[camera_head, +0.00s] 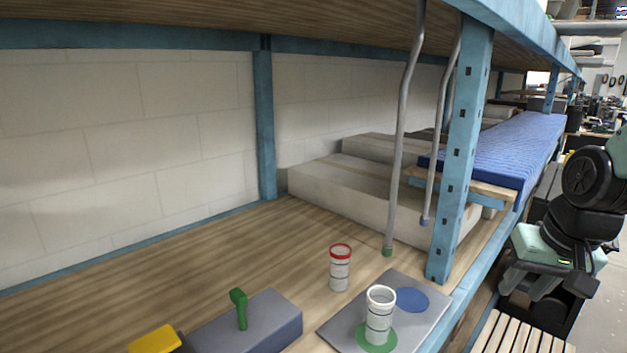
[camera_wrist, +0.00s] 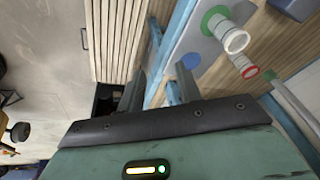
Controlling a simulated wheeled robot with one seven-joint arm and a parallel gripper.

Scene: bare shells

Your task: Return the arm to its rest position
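My gripper (camera_head: 530,283) hangs at the right of the head view, in front of the shelf's blue front edge and outside the shelf. Its teal hand and dark fingers show, with nothing visibly held; the finger gap is unclear. In the wrist view the hand fills the bottom, with a dark grey finger (camera_wrist: 133,92) above it. A white cup with grey bands (camera_head: 379,318) stands upright on the green disc (camera_head: 376,338) of a grey plate (camera_head: 438,312). A blue disc (camera_head: 412,300) beside it is bare. A red-rimmed white cup (camera_head: 340,270) stands behind the plate.
A grey block (camera_head: 262,318) with a green handle (camera_head: 239,308) and a yellow piece (camera_head: 155,340) lie at front left. Two grey rods (camera_head: 401,130) hang near the blue post (camera_head: 463,150). A slatted surface (camera_head: 520,333) lies below my gripper. Pale blocks (camera_head: 350,190) fill the shelf's back.

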